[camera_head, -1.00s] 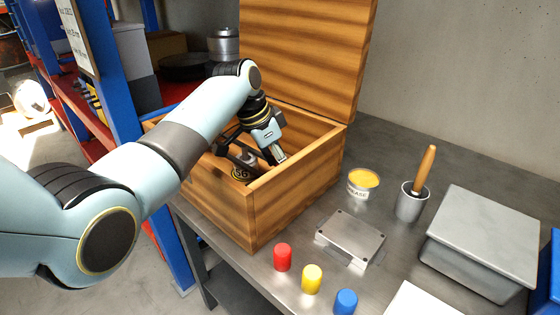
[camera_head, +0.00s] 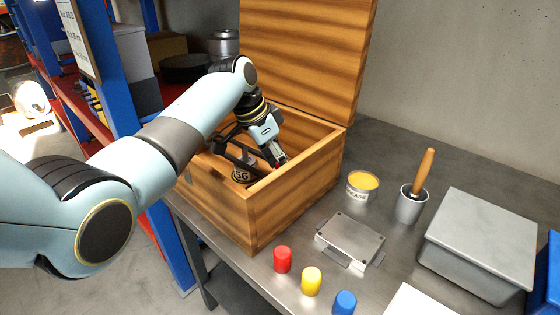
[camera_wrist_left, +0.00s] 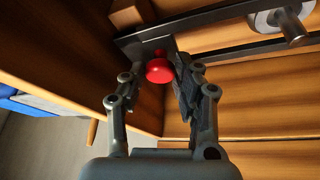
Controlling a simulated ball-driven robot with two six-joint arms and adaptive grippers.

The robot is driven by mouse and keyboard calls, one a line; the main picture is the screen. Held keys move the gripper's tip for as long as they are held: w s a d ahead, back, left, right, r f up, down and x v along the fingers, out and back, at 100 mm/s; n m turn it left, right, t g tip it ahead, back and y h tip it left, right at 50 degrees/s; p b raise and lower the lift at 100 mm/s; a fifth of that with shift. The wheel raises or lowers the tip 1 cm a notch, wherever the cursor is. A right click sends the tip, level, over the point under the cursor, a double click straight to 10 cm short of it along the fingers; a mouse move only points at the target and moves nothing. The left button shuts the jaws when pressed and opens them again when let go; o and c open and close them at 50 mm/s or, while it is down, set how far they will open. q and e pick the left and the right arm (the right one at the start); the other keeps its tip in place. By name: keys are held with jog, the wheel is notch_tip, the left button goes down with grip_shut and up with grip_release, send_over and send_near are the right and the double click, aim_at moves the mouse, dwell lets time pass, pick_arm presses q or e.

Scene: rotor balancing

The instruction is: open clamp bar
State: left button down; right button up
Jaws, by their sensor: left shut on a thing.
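The open wooden box (camera_head: 225,203) stands on the bench with dark metal bars (camera_head: 243,152) inside it. A round part marked 56 (camera_head: 241,176) sits below them. My left gripper (camera_head: 279,160) is inside the box near its right wall. In the left wrist view, my left gripper (camera_wrist_left: 160,78) is shut on a red knob (camera_wrist_left: 159,70), with a finger on each side. The knob is at the end of the dark clamp bar (camera_wrist_left: 205,27). A silver disc with a shaft (camera_wrist_left: 283,22) shows at the upper right. My right gripper is not in view.
The raised lid (camera_head: 308,55) stands behind the box. To its right are a grease tin (camera_head: 361,187), a cup with a wooden-handled tool (camera_head: 410,206), a metal plate (camera_head: 350,238) and a grey box (camera_head: 482,240). Red, yellow and blue caps (camera_head: 311,281) line the front.

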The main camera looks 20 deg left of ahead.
pick_arm(q)
jog(key=w+a+r+h+p, duration=0.1)
jog(key=a+r+h, duration=0.1)
jog(key=a+r, duration=0.2)
jog(key=w+a+r+n+g+h+p, duration=0.1)
jog(key=a+r+h, duration=0.1)
jog(key=r, duration=0.9)
jog(key=shift+w+a+r+h, duration=0.15)
jog(key=shift+w+a+h, duration=0.25)
jog(key=shift+a, duration=0.45)
jog(key=c, duration=1)
grip_release()
jog(key=v, duration=1.2)
jog(key=shift+w+a, duration=0.1)
jog(key=shift+w, duration=0.05)
